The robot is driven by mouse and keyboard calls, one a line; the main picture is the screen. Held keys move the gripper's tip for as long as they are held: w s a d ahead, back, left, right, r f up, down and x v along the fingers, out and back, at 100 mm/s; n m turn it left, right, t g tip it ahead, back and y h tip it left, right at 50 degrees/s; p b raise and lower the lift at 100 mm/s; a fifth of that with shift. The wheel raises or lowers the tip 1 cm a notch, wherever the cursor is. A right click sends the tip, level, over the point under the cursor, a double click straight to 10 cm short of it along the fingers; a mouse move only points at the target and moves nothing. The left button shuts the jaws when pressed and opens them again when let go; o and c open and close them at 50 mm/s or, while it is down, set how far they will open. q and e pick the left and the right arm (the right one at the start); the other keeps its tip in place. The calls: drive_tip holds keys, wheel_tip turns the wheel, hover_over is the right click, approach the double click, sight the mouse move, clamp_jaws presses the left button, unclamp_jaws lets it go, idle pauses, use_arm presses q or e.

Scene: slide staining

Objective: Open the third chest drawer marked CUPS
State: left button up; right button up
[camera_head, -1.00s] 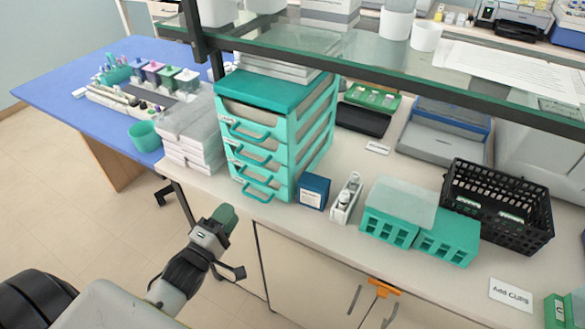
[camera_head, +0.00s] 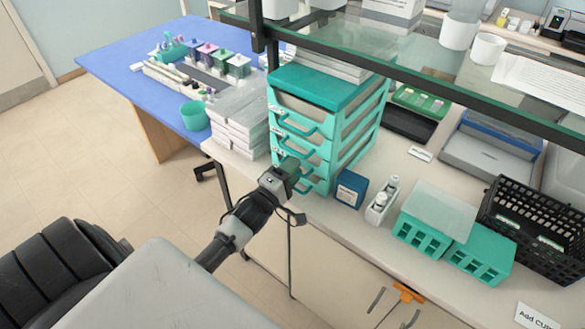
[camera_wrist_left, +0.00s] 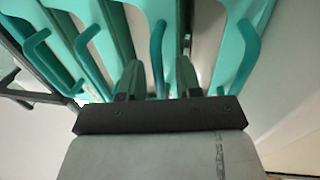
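The teal drawer chest (camera_head: 322,90) stands on the bench, its handled drawer fronts facing me. Drawer labels are too small to read. My left gripper (camera_head: 289,166) is at the lower drawers in the head view and covers part of the third drawer front. In the left wrist view my left gripper (camera_wrist_left: 158,80) is open, its two fingers apart. One teal handle (camera_wrist_left: 157,45) lies between the fingers, apparently the third; I cannot tell whether they touch it. Other handles lie to its left (camera_wrist_left: 87,40) and right (camera_wrist_left: 246,55). The drawers look shut. My right gripper is not in view.
White boxes (camera_head: 240,118) are stacked left of the chest. A blue box (camera_head: 351,189), a white bottle holder (camera_head: 382,202) and teal racks (camera_head: 481,252) stand to its right. A glass shelf (camera_head: 420,75) runs above. Open floor lies in front.

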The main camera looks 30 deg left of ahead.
use_arm(q)
clamp_jaws()
drive_tip(key=shift+s, duration=0.15)
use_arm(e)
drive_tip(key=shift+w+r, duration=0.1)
